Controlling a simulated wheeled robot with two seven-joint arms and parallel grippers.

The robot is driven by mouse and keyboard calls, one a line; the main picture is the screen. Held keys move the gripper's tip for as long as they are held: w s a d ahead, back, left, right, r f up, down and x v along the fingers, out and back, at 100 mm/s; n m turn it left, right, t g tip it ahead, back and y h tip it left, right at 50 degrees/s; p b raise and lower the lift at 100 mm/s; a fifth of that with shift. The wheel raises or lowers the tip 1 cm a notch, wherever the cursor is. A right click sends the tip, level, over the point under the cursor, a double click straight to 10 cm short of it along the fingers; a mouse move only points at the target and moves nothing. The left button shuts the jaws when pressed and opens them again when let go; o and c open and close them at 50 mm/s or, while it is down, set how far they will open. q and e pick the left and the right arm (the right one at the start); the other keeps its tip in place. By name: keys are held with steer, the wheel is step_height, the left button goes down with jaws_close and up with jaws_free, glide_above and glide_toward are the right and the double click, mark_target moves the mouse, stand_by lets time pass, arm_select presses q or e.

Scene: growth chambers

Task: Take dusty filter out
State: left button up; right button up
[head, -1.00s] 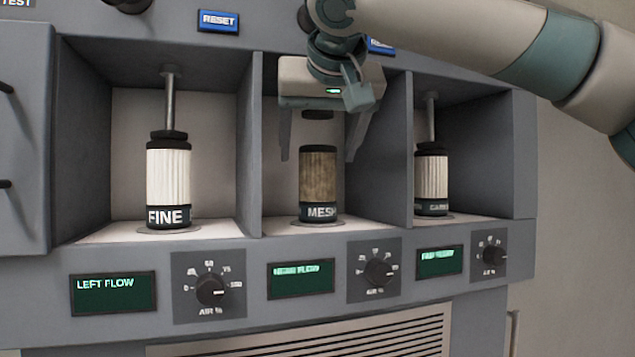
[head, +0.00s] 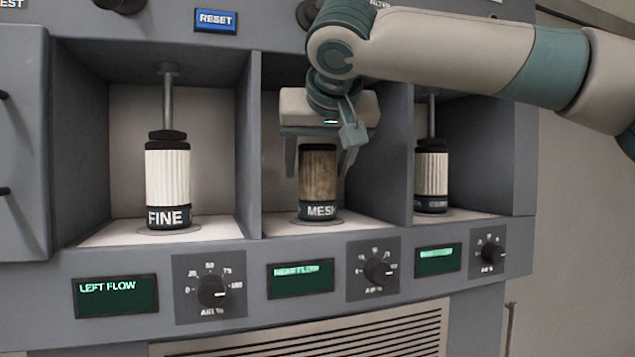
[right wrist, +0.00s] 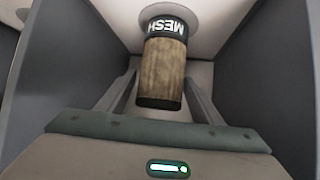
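The dusty filter (head: 319,177) is a brown, dirty cylinder with a dark base band reading MESH. It stands upright on a round seat in the middle bay. My right gripper (head: 317,172) comes down from above with its fingers spread on either side of the filter's upper part. In the right wrist view, the filter (right wrist: 162,73) sits between the two open fingers (right wrist: 160,85), with gaps on both sides. The gripper is open and holds nothing. My left gripper is not in view.
A clean white FINE filter (head: 168,178) stands in the left bay under a rod. Another white filter (head: 431,177) stands in the right bay. Grey divider walls (head: 254,150) flank the middle bay closely. Dials (head: 380,272) and green displays (head: 302,278) line the front below.

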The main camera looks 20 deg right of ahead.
mark_target(320, 171)
steer(key=c, duration=0.8)
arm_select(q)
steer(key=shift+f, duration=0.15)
arm_select(e)
steer(key=shift+r, duration=0.2)
